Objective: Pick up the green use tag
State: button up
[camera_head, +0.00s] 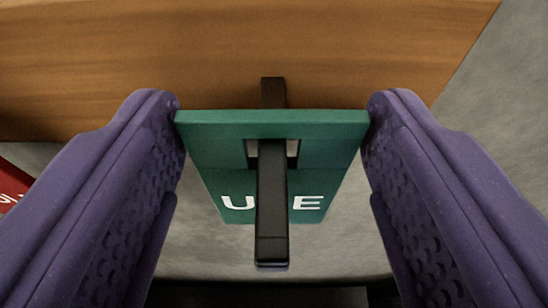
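The green use tag (220,172) hangs in the middle of the view on a black peg (272,205) that passes through its slot. White letters show on its face, with the middle one hidden behind the peg. My gripper (272,112) has its two purple fingers on either side of the tag. The fingertips are at the tag's left and right upper edges, very close to or touching them. I cannot tell whether they press on it.
A wooden board (200,50) runs across the top, and the peg sticks out from it. A red tag (12,188) with white lettering shows partly at the left edge. Grey floor (500,110) is clear to the right.

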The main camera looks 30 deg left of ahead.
jog(key=c, duration=0.6)
jog(key=shift+r, duration=0.25)
jog(key=s+d+b, duration=0.1)
jog(key=s+d, duration=0.1)
jog(key=s, duration=0.3)
jog(key=s+d+b, duration=0.1)
jog(key=s+d, duration=0.2)
jog(key=s, duration=0.2)
jog(key=s+d+b, duration=0.1)
jog(key=s+d, duration=0.2)
jog(key=s, duration=0.3)
jog(key=shift+s, duration=0.1)
